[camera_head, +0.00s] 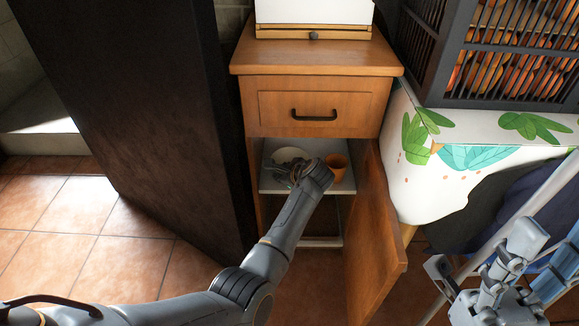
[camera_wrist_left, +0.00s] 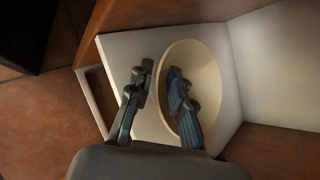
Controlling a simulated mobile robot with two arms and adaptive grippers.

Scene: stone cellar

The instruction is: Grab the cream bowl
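The cream bowl (camera_head: 288,155) sits on the white shelf (camera_head: 345,184) inside the open cabinet, behind my left gripper in the head view. In the left wrist view the bowl (camera_wrist_left: 207,65) shows its oval rim and inside. My left gripper (camera_head: 295,172) is at the bowl's near side. In the left wrist view its fingers (camera_wrist_left: 160,80) are apart, one over the bowl's inside and the other outside the rim above the shelf. Whether either touches the bowl is unclear. My right gripper (camera_head: 512,268) is at the lower right, its finger opening unclear.
An orange cup (camera_head: 336,166) stands on the shelf right of the bowl. The cabinet door (camera_head: 378,240) hangs open on the right, and a closed drawer (camera_head: 315,108) is above. A dark panel (camera_head: 150,110) stands close on the left. A leaf-patterned cloth (camera_head: 440,180) hangs at right.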

